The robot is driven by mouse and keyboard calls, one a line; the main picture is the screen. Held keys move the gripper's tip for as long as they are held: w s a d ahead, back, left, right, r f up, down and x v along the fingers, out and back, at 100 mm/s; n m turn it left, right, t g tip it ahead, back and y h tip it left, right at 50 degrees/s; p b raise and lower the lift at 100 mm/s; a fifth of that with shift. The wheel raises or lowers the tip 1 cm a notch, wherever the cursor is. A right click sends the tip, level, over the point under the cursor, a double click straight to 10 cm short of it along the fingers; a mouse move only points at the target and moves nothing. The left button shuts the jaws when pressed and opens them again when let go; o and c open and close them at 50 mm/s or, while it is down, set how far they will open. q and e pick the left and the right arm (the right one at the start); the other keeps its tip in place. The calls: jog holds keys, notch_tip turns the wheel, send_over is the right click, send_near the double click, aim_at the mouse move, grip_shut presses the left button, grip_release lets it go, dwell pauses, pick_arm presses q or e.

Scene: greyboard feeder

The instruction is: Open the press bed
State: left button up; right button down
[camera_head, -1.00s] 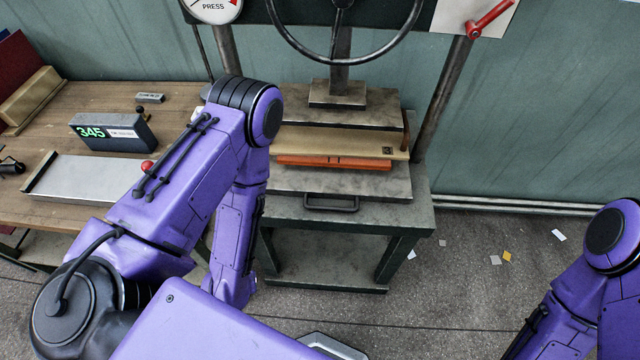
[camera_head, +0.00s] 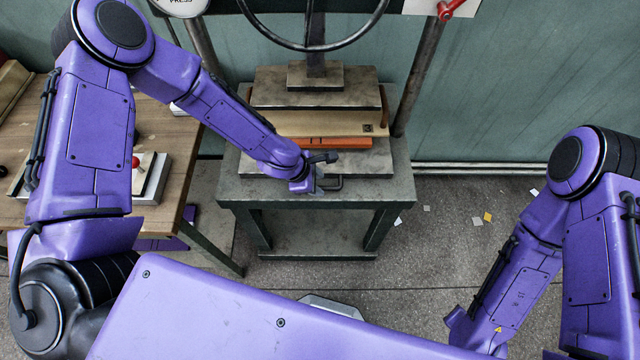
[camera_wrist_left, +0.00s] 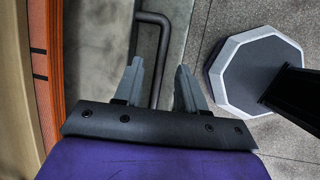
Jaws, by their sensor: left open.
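The press bed is a grey metal plate (camera_head: 368,163) low in the press, with a dark U-shaped handle (camera_head: 333,186) at its front edge. My left gripper (camera_head: 328,168) reaches in from the left, at the handle, and partly covers it. In the left wrist view my left gripper (camera_wrist_left: 160,78) is open, and the long bar of the handle (camera_wrist_left: 158,60) runs between its two fingers, nearer the left finger. Whether a finger touches the bar I cannot tell. My right arm is at the lower right; its gripper's jaws are not visible.
An orange item (camera_head: 340,143) lies on the bed under a wooden board (camera_head: 320,123) and a metal plate. A handwheel (camera_head: 310,45) is above. A wooden workbench (camera_head: 165,150) stands left. The floor right of the press is mostly clear, with paper scraps.

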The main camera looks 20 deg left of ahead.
pick_arm(q)
jog(key=shift+x, duration=1.3)
grip_shut()
pick_arm(e)
jog(key=shift+s, duration=0.1)
